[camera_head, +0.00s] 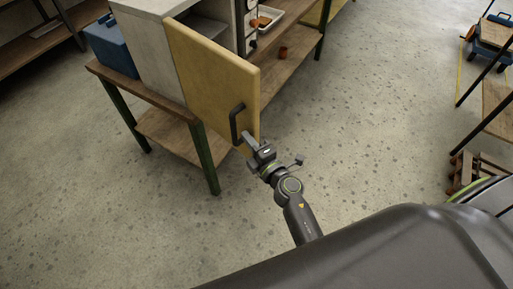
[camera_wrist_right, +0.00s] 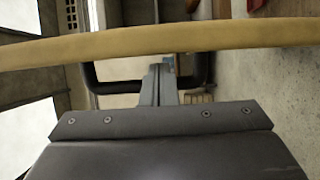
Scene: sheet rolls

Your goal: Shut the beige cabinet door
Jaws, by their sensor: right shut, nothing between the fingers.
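The beige cabinet door (camera_head: 207,70) stands open in the head view, swung out from the grey cabinet (camera_head: 150,52) on the wooden workbench. A black bar handle (camera_head: 235,124) is on its near face, close to the free edge. My right gripper (camera_head: 249,142) is shut and empty, with its fingers at the handle. In the right wrist view the door (camera_wrist_right: 160,42) shows edge-on as a tan band, and the shut fingers (camera_wrist_right: 166,72) reach between the two ends of the black handle (camera_wrist_right: 100,86). I cannot tell whether they touch it. My left gripper is not in view.
The workbench (camera_head: 150,93) has dark green legs and a lower shelf. A blue box (camera_head: 108,45) sits left of the cabinet. A white tray (camera_head: 268,18) and a small brown pot (camera_head: 283,52) lie beyond the door. Speckled floor right of the door is free.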

